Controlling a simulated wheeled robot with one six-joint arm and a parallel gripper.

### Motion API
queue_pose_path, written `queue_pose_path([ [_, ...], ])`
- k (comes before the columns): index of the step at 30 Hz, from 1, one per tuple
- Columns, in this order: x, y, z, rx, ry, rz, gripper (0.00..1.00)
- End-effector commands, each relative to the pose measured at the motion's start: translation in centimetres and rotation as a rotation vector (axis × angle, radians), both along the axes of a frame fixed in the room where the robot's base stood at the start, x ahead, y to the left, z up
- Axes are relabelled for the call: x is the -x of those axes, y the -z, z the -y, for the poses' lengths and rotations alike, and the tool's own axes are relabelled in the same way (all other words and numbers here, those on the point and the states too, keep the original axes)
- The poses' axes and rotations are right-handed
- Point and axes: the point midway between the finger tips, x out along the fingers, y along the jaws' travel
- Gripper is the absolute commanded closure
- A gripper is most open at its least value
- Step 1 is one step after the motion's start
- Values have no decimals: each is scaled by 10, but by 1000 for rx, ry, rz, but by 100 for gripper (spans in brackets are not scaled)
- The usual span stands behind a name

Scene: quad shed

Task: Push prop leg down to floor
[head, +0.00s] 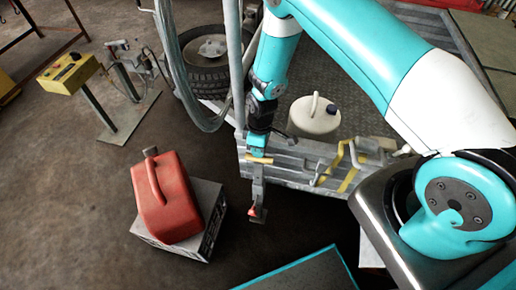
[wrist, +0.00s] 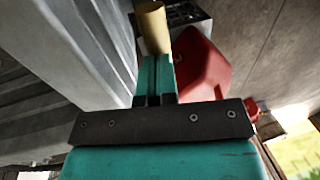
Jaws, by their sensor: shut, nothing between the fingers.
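The prop leg (head: 258,187) is a narrow grey upright at the near edge of the trailer, with a small red piece (head: 253,211) low on it. A tan bar (head: 261,160) crosses its top; it looks like the tan cylinder (wrist: 152,28) in the wrist view. My gripper (head: 258,152) points down just above this bar, with its fingers shut and empty. In the wrist view its teal fingers (wrist: 157,65) end at the tan cylinder; I cannot tell if they touch. Whether the leg's foot meets the floor is unclear.
A red fuel can (head: 166,198) stands on a grey crate (head: 211,215) left of the leg. The ribbed trailer wall (head: 300,160) is close on the right, with a white canister (head: 315,117) behind it. A teal-edged panel (head: 305,272) lies in front.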

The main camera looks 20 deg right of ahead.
Motion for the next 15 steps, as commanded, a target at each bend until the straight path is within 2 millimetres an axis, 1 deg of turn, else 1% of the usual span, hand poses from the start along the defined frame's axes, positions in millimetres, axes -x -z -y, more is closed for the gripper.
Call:
queue_pose_path([
  [7,0,-2,0,0,0,0,100],
  [10,-1,-7,0,0,0,0,100],
  [13,-2,-17,1,0,-1,1,100],
  [15,-3,-28,1,0,-2,1,100],
])
